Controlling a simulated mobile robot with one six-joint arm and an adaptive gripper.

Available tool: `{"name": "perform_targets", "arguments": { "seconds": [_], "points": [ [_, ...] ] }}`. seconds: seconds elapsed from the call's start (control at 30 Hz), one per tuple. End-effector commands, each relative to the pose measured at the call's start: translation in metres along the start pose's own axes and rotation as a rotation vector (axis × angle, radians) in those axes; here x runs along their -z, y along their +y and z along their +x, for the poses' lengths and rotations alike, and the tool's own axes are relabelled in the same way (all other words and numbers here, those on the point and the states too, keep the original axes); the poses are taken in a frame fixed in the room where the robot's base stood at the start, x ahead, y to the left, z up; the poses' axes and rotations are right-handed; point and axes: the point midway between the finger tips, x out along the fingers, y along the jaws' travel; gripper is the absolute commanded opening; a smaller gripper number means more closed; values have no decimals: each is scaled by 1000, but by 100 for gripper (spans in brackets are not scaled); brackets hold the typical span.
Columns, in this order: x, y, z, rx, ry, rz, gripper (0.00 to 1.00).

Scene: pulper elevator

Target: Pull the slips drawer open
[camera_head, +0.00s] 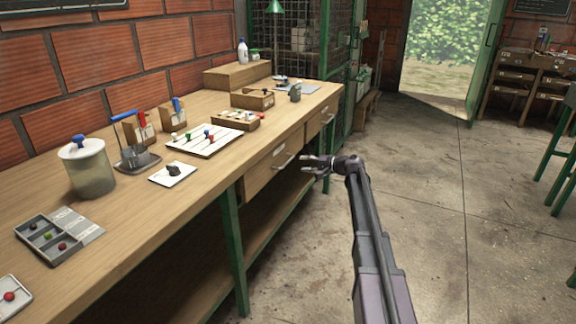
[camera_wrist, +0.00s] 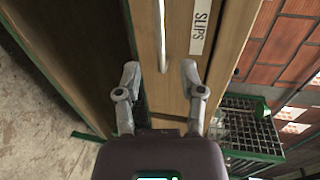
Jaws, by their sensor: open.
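The slips drawer (camera_wrist: 179,35) has a wooden front with a white label reading SLIPS (camera_wrist: 201,27) in the wrist view. Its pale metal bar handle (camera_wrist: 162,30) runs down from the top edge, and its lower end lies between my fingertips. My gripper (camera_wrist: 160,76) is open, one finger on each side of the handle, with no clear contact. In the head view my gripper (camera_head: 306,165) is just right of the nearer bench drawer (camera_head: 262,174), close to its handle (camera_head: 283,160). That drawer looks closed; its label is not readable there.
The workbench (camera_head: 140,205) carries a lidded jar (camera_head: 88,168), a sample tray (camera_head: 205,140) and small boxes. A second drawer (camera_head: 318,123) is farther along. A green bench leg (camera_head: 233,250) stands left of my arm.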

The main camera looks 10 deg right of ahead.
Motion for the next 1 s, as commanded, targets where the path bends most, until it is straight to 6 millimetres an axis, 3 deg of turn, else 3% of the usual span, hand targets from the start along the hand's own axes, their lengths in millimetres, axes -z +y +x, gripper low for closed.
{"name": "perform_targets", "arguments": {
  "seconds": [0.3,0.5,1.0],
  "points": [
    [1,1,51,0,-2,0,51],
    [0,1,72,0,-2,1,51],
    [0,0,82,0,0,1,51]
  ]
}}
